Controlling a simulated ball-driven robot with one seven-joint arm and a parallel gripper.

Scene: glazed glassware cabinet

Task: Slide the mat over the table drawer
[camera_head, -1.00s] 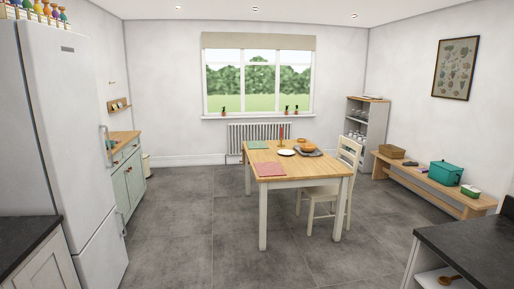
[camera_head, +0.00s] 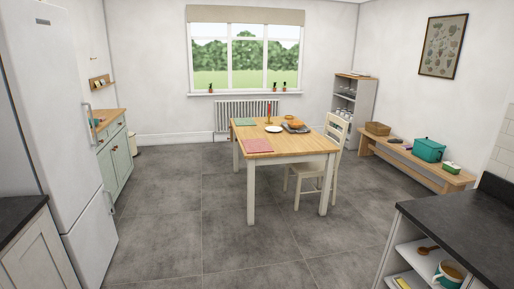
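The wooden-topped table (camera_head: 287,143) with white legs stands in the middle of the room. A pink mat (camera_head: 258,145) lies on its near left part, close to the left edge. A green mat (camera_head: 244,122) lies at the far left corner. No drawer front can be made out on the table sides that show. My gripper is not in view.
A white chair (camera_head: 328,160) stands at the table's right side. A fridge (camera_head: 62,130) and green cabinet (camera_head: 118,160) line the left. A dark counter (camera_head: 465,235) is at the near right. The tiled floor (camera_head: 190,220) before the table is clear.

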